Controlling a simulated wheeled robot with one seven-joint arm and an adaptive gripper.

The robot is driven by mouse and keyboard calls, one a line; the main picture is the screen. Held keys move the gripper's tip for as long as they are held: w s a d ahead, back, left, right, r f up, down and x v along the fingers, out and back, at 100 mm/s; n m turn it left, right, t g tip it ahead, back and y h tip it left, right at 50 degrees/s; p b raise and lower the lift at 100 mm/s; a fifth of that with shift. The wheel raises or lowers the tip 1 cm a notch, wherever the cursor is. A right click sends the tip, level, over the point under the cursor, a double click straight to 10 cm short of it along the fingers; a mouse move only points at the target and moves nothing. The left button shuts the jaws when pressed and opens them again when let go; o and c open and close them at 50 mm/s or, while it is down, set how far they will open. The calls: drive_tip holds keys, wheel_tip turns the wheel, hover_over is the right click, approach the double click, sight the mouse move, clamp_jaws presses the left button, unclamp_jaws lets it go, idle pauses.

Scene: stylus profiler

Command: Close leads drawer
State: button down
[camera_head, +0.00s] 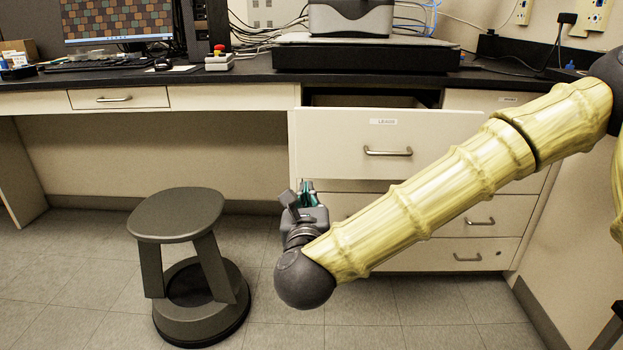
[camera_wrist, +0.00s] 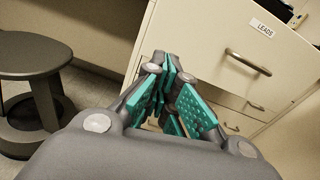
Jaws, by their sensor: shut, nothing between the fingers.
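The leads drawer (camera_head: 335,143) is the cream top drawer of the cabinet, pulled out, with a small label and a metal handle (camera_head: 387,152). Its dark inside shows behind the front panel. In the wrist view the drawer front (camera_wrist: 215,55) is at the upper right, with the "LEADS" label (camera_wrist: 262,28) and the handle (camera_wrist: 247,62) readable and clear. My gripper (camera_head: 307,190) is below the drawer's lower left corner, apart from the handle. In the wrist view its teal-padded fingers (camera_wrist: 170,95) are shut and empty, in front of the drawer's left part.
A dark grey stool (camera_head: 177,215) stands on the floor left of my gripper. The black counter (camera_head: 160,78) runs above, with a profiler on a dark slab (camera_head: 365,57). Closed drawers (camera_head: 467,258) lie under the leads drawer. Floor between stool and cabinet is clear.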

drive_tip(key=r+m, duration=0.2)
drive_tip(key=b, duration=0.5)
approach(312, 155)
drive_tip(key=shift+h, duration=0.3)
drive_tip(key=w, duration=0.5)
drive_tip(key=shift+a+f, duration=0.2)
drive_tip(key=shift+f, duration=0.05)
drive_tip(key=shift+w+r, duration=0.1)
drive_tip(key=shift+w, duration=0.95)
drive_tip(key=shift+w, duration=0.1)
